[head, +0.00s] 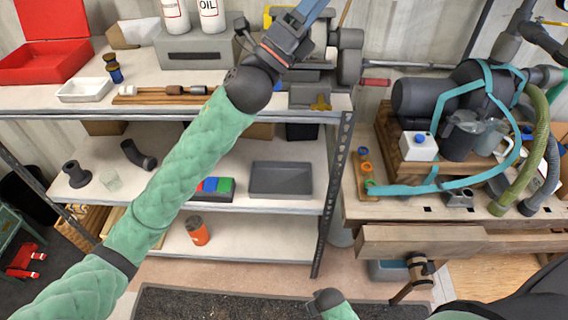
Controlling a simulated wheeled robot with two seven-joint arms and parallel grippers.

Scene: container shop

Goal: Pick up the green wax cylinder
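I cannot make out a green wax cylinder for certain. A small green piece (226,185) sits beside blue and red ones in a dark holder on the middle shelf; its shape is too small to tell. Another small green round piece (370,186) is on a wooden strip at the left end of the right bench. My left gripper (290,36) is at the top centre, above the back of the shelf top and away from both green pieces; its fingers cannot be made out.
A grey tray (281,180) lies right of the coloured pieces on the middle shelf. An orange jar (197,231) stands on the lower shelf. A dark metal post (338,190) edges the rack. A pump with teal straps (425,97) and hoses crowds the right bench.

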